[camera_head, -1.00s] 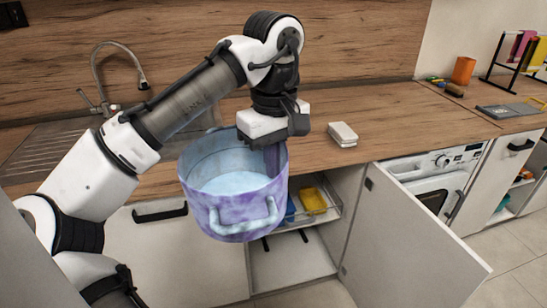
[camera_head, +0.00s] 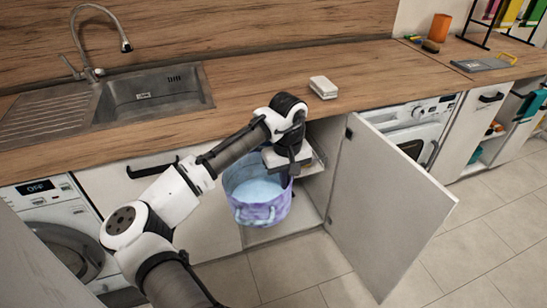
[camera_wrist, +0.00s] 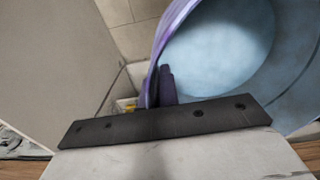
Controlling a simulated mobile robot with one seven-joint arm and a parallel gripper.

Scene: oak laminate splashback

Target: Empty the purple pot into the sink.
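The purple pot (camera_head: 262,208), mottled purple outside and pale blue inside, hangs upright in front of the cabinets, below the counter edge. A smooth pale blue surface shows inside it; I cannot tell its depth. My gripper (camera_head: 287,178) is shut on the pot's rim on its right side. In the wrist view the dark fingers (camera_wrist: 160,88) pinch the rim, and the pot (camera_wrist: 225,45) fills the upper right. The steel sink basin (camera_head: 155,92) is set in the counter at the upper left, apart from the pot, and looks empty.
A curved tap (camera_head: 98,40) rises behind the sink. A cabinet door (camera_head: 385,210) stands open right of the pot. A white box (camera_head: 323,87) lies on the wooden counter (camera_head: 385,70). A washing machine (camera_head: 55,215) is at the left. The floor ahead is clear.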

